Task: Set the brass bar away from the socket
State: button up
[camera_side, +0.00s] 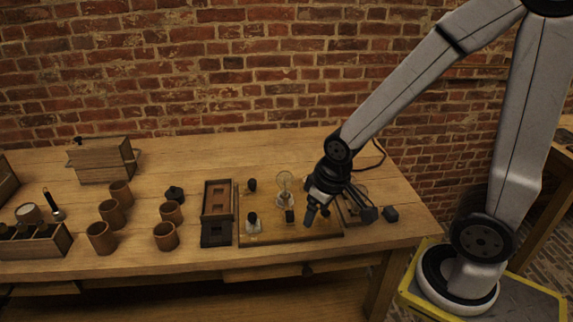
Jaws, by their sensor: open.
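A wooden board (275,236) lies near the bench's right end. On it a clear glass bulb (285,183) stands in a pale socket (287,201), with small dark and pale fittings around it. I cannot make out the brass bar; it is too small to tell or is hidden by my gripper. My gripper (338,212) is over the right part of the board, pointing down, its jaws open. It is just right of the bulb. I see nothing held between the jaws, though this area is small and dark.
A dark wooden rack (217,212) stands left of the board. A wooden box (102,160) is at the back left. The back middle of the bench is clear.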

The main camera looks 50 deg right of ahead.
jog(key=shift+c, duration=0.6)
jog(key=n+g, duration=0.3)
jog(key=n, duration=0.6)
send_over(290, 212)
notch_tip(290, 212, down, 9)
jog(key=shift+a+r, duration=0.1)
jog(key=shift+r, duration=0.05)
jog(key=shift+f, duration=3.9)
grip_shut()
